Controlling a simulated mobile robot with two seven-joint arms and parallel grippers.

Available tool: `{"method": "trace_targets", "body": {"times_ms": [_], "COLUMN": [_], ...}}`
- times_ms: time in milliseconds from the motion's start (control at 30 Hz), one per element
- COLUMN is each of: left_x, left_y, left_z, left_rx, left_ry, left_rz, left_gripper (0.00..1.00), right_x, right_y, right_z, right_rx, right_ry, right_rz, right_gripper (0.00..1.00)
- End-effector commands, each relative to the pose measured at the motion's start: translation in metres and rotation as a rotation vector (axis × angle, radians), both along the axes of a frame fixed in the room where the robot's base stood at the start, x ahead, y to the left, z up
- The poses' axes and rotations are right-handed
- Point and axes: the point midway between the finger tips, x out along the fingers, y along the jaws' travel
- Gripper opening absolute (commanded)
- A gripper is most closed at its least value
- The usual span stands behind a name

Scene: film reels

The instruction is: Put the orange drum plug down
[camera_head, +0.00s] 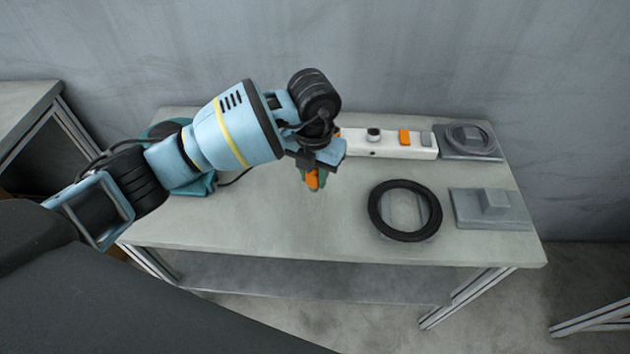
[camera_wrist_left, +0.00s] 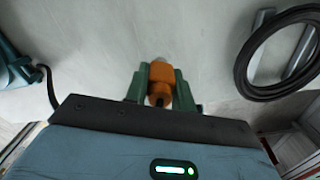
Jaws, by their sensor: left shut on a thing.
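My left gripper (camera_head: 316,183) is shut on the orange drum plug (camera_head: 312,179). In the left wrist view the orange drum plug (camera_wrist_left: 160,78) sits between the green fingers of the left gripper (camera_wrist_left: 161,88). The plug appears held above the bare middle of the grey table (camera_head: 270,215); the exact height is hard to tell. Part of the plug is hidden by the fingers. My right gripper is not in view.
A black ring (camera_head: 376,222) lies right of my gripper. A white strip (camera_head: 385,150) with an orange block (camera_head: 404,137) lies behind. A teal device (camera_head: 200,188) sits at the left.

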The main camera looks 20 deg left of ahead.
Motion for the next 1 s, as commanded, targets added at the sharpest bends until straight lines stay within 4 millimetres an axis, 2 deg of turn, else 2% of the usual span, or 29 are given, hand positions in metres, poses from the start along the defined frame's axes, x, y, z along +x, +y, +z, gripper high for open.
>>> {"method": "trace_targets", "body": {"times_ms": [100,333,767,800,933,1000], "left_x": [0.006,0.005,0.005,0.005,0.005,0.005], "left_y": [-0.001,0.0,0.0,0.0,0.0,0.0], "left_z": [-0.002,-0.033,-0.04,-0.039,-0.039,-0.039], "left_rx": [0.0,0.0,0.001,0.001,0.001,0.001], "left_ry": [0.001,0.001,0.0,0.0,0.0,0.0], "left_rz": [0.001,0.002,0.0,0.0,0.0,0.0], "left_gripper": [0.0,0.0,0.0,0.3,0.47,0.47], "right_x": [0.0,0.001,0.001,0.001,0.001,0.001], "right_y": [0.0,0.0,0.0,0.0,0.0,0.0], "right_z": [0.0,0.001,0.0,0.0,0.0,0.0], "right_rx": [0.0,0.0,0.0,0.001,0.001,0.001], "right_ry": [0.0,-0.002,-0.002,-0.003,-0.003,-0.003], "right_rz": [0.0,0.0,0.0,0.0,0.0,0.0], "right_gripper": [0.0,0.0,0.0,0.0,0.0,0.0]}}
